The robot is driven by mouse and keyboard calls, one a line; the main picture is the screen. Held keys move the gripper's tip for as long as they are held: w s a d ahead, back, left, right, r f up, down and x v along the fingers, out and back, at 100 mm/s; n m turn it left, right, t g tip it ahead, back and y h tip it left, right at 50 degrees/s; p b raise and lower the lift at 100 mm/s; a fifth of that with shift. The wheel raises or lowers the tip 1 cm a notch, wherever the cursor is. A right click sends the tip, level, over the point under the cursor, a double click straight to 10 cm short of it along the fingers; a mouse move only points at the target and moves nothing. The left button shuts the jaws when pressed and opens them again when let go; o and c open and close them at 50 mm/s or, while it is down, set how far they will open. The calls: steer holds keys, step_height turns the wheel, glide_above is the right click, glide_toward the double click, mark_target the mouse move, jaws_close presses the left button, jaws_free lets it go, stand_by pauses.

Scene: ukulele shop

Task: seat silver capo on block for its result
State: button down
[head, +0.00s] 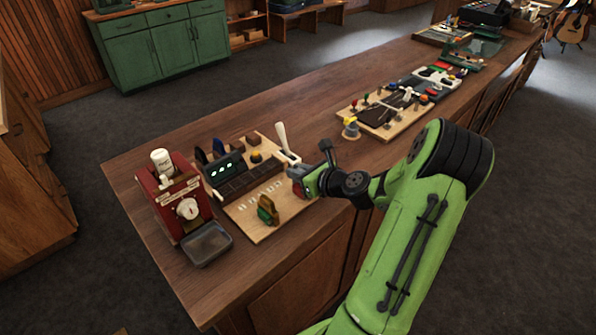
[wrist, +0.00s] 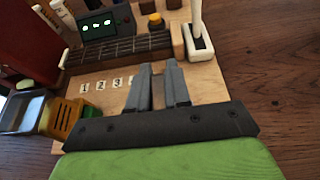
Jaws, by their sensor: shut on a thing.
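My gripper (wrist: 160,72) is low over the right part of the light wooden board, near the counter's front edge. In the head view my gripper (head: 297,180) is partly hidden by my wrist. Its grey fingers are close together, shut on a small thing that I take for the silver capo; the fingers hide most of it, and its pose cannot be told. A dark fretted block (head: 250,178) lies across the board, beyond the fingers; it also shows in the wrist view (wrist: 118,51). A dark display (head: 223,168) with lit greenish dots stands behind it.
A yellow-and-green piece (head: 267,210) stands on the board, left of the fingers, near number labels (wrist: 101,85). A white lever (head: 283,139) rises close to my gripper. A red machine (head: 182,200) and grey tray (head: 207,243) are left.

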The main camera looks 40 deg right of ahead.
steer(key=shift+f, duration=0.4)
steer(key=c, duration=1.4)
jaws_free()
steer(key=shift+o, duration=0.2)
steer(key=p+v, duration=0.4)
steer(key=v, duration=0.7)
steer(key=shift+r, duration=0.1)
